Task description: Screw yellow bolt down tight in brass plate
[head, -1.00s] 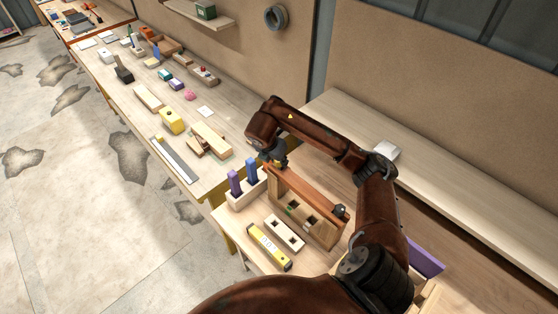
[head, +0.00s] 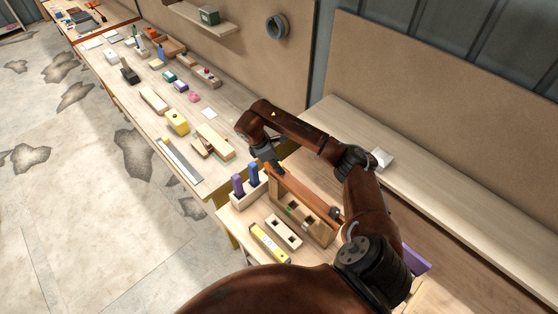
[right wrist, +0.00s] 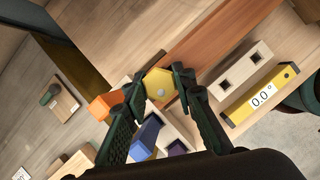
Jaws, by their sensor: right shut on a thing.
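The yellow bolt (right wrist: 159,83) shows in the right wrist view as a hexagonal head with a pale round centre. My right gripper (right wrist: 162,88) is shut on it, with one dark finger on each side. In the head view my right gripper (head: 277,169) is at the far end of the reddish-brown wooden stringer (head: 305,191), and the bolt cannot be made out there. The stringer also shows in the right wrist view (right wrist: 220,50). I cannot make out the brass plate or how deep the bolt sits. My left gripper is not in view.
A pale block with purple and blue pegs (head: 249,193) stands left of the stringer. A pale two-hole block (head: 284,231) and a yellow level (head: 268,243) lie in front. An orange piece (right wrist: 103,106) is beside the gripper. Another bench with several tools extends to the back left.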

